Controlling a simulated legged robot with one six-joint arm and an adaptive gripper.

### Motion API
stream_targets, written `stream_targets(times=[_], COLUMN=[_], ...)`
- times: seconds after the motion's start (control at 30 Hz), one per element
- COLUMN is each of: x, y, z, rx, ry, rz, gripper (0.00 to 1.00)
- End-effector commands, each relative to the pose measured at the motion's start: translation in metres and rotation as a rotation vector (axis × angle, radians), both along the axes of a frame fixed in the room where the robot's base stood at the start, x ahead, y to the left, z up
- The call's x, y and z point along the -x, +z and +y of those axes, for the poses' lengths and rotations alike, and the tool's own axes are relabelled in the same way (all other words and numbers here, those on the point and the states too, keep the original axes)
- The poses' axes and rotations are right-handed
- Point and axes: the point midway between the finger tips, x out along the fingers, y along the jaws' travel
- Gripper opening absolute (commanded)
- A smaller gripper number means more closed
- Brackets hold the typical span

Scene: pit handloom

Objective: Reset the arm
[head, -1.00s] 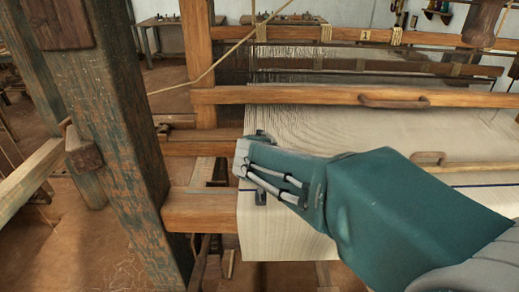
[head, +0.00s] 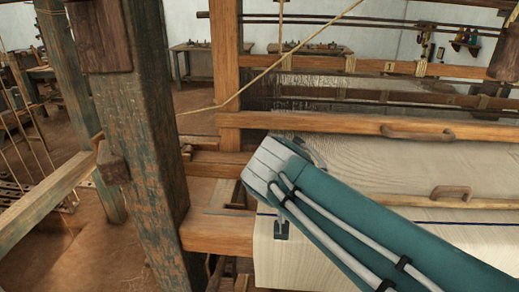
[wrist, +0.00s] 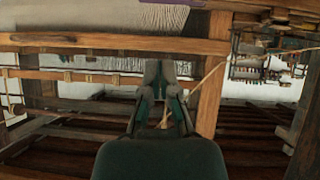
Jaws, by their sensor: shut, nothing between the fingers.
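My gripper (wrist: 160,70) shows in the middle of the wrist view, its two dark fingers together with nothing between them. It appears apart from the loom parts behind it. In the head view my teal arm, with pale cables along it, reaches from the lower right to the left end of the cloth; I cannot make out the fingers there. The arm hides part of the pale woven cloth (head: 285,260) and part of the front wooden beam (head: 215,235).
A thick worn post (head: 140,130) stands left of my arm. A wooden crossbar (head: 370,125) with a handle runs behind it. A cord (head: 290,58) slants across the loom; a cord also passes near my gripper in the wrist view (wrist: 205,78). Open floor (head: 65,230) lies at left.

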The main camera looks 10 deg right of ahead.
Motion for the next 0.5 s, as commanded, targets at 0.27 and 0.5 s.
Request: stream_targets(times=[0.27, 0.5], x=[0.094, 0.153], y=[-0.068, -0.112], z=[-0.021, -0.005], rx=[-0.066, -0.161], ry=[0.081, 0.244], rz=[0.288, 0.427], gripper=[0.0, 0.0])
